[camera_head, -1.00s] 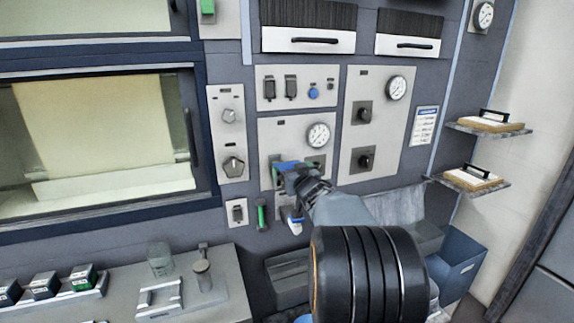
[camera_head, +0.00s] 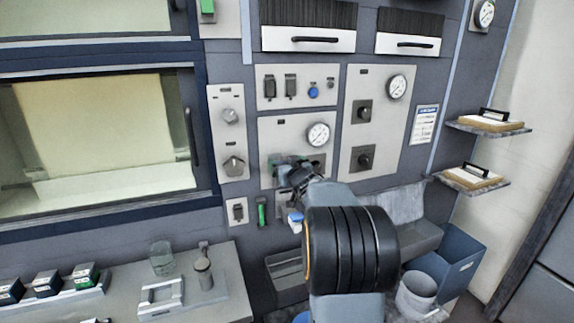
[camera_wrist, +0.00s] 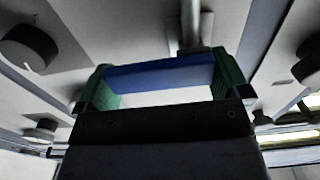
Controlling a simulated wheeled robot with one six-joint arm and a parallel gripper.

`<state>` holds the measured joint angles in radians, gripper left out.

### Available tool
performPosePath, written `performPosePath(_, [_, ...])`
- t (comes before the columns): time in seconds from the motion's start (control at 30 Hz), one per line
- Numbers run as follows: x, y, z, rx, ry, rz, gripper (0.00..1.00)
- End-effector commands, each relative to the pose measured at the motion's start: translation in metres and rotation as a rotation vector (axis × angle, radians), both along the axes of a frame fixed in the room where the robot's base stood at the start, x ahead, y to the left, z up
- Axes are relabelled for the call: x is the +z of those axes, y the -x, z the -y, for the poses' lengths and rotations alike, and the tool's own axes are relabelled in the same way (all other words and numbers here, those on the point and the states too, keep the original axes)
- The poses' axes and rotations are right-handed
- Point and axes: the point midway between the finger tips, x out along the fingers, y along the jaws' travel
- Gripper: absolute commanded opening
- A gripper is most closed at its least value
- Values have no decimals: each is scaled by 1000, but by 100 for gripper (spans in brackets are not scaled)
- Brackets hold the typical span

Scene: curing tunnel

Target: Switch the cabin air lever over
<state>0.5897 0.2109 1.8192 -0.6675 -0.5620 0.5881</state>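The cabin air lever shows in the wrist view as a blue grip bar (camera_wrist: 160,75) on a metal stem (camera_wrist: 190,30). My gripper (camera_wrist: 165,85) has green-padded fingers, one at each end of the bar. The bar spans the gap and appears to touch both pads, so the gripper looks shut on it. In the head view my gripper (camera_head: 284,168) is at the lower left of the middle grey panel (camera_head: 285,128), below its gauge (camera_head: 318,134). There the gripper and wrist hide the lever.
A knob panel (camera_head: 363,135) stands to the right and a narrow knob panel (camera_head: 228,130) to the left. A small switch (camera_head: 238,211) and a green handle (camera_head: 262,212) sit just below. Shelves with clipboards (camera_head: 472,177) project at the right. A workbench (camera_head: 225,285) lies below left.

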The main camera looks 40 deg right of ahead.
Motion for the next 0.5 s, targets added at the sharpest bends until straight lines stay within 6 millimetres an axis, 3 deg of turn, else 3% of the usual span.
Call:
performPosePath(0.3, [0,0,0,-1,0,0,52])
performPosePath(0.5, [0,0,0,-1,18,-5,52])
